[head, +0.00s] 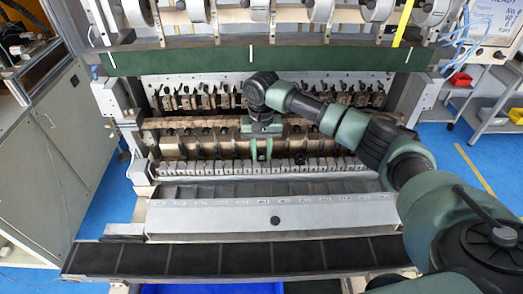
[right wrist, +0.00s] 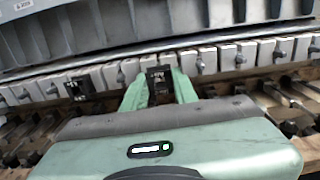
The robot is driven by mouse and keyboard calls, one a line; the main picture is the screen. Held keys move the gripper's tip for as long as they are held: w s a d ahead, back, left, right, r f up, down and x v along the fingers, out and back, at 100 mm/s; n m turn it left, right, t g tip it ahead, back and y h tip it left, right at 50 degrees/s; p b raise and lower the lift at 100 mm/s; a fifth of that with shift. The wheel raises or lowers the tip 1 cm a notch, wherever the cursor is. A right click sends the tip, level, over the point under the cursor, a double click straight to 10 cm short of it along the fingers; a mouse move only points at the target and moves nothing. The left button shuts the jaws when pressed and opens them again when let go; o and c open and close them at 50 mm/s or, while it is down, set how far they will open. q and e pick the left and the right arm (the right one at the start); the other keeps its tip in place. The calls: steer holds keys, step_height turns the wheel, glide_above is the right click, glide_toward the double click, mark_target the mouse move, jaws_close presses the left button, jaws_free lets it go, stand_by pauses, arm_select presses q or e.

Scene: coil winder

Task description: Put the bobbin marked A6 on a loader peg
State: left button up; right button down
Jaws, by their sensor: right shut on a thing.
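My right gripper (head: 262,150) reaches down into the middle of the machine, over the row of pale blocks (head: 215,168). In the right wrist view its green fingers (right wrist: 160,88) are shut on a small dark bobbin (right wrist: 160,78), which sits at the row of pale blocks (right wrist: 210,62). I cannot read its mark clearly. A second small dark piece with pale marks (right wrist: 80,87) is at the row further left, apart from the gripper. I cannot tell whether the held bobbin touches a peg. My left gripper is not in view.
A grey sloping metal ledge (head: 330,212) with a black round spot (head: 275,221) lies in front of the row. A dark slatted strip (head: 200,257) is nearer. A green crossbar (head: 200,60) runs above the arm. Brown mechanisms (head: 185,100) stand behind the row.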

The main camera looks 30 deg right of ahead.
steer(key=shift+f, duration=0.85)
steer(key=c, duration=1)
jaws_free()
steer(key=shift+c, duration=0.2)
